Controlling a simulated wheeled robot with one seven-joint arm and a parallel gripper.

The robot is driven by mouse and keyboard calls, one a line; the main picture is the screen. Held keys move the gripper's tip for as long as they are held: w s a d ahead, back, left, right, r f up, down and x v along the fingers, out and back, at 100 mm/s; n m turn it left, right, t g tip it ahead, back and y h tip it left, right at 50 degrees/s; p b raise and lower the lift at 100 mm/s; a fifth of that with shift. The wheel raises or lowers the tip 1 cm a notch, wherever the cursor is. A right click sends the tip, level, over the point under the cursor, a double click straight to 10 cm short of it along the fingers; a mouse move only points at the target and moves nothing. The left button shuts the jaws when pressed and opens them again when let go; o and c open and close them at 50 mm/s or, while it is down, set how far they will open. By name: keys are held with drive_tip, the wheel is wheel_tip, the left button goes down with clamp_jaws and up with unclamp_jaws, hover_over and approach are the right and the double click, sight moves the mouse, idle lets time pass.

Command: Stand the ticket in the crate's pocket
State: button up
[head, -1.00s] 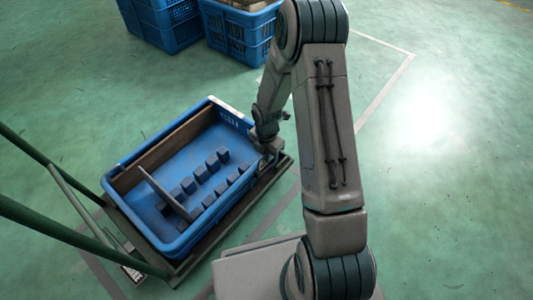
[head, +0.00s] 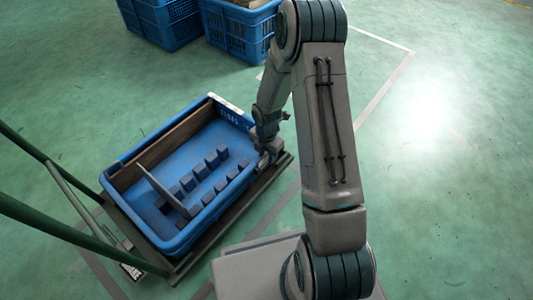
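The blue crate (head: 225,206) sits on a low dark cart, with a divider panel and rows of small dark blocks inside. A pale strip (head: 226,104) lies along its far top rim; I cannot tell if it is the ticket. Pale lettering marks the far-right end wall, and I cannot make out a pocket there. My gripper (head: 266,158) is down at the crate's right corner, close to the outside of that wall. Its fingers are small and partly hidden, so I cannot see whether they are open or hold the ticket.
The cart's green handle bars (head: 75,240) rise at the left. A black-and-white patch (head: 132,271) shows at the cart's near-left edge. More blue crates (head: 165,24) stand at the back, one (head: 238,38) with brownish contents. The green floor at the right is clear.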

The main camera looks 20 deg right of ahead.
wheel_tip(320, 180, up, 14)
drive_tip(key=p, duration=0.6)
drive_tip(key=shift+p, duration=0.3)
idle(0.4)
drive_tip(key=s+r+m+p, duration=0.35)
drive_tip(key=r+p, duration=0.25)
drive_tip(key=r, duration=0.6)
drive_tip(key=s+d+r+m+t+h+p, duration=0.15)
drive_tip(key=r+m+p, duration=0.4)
drive_tip(key=r, duration=0.55)
drive_tip(key=s+r+m+p, duration=0.35)
drive_tip(key=r+p, duration=0.35)
drive_tip(key=r, duration=0.5)
drive_tip(key=s+r+m+p, duration=0.4)
drive_tip(key=r, duration=0.3)
drive_tip(key=s+a+r+m+t+y+p, duration=0.1)
drive_tip(key=s+r+m+p, duration=0.3)
drive_tip(key=r, duration=0.4)
drive_tip(key=s+r+m+p, duration=0.4)
drive_tip(key=r+m+p, duration=0.1)
drive_tip(key=r+p, duration=0.1)
drive_tip(key=shift+s+a+r, duration=0.15)
drive_tip(key=shift+a+r, duration=0.25)
drive_tip(key=shift+r, duration=0.35)
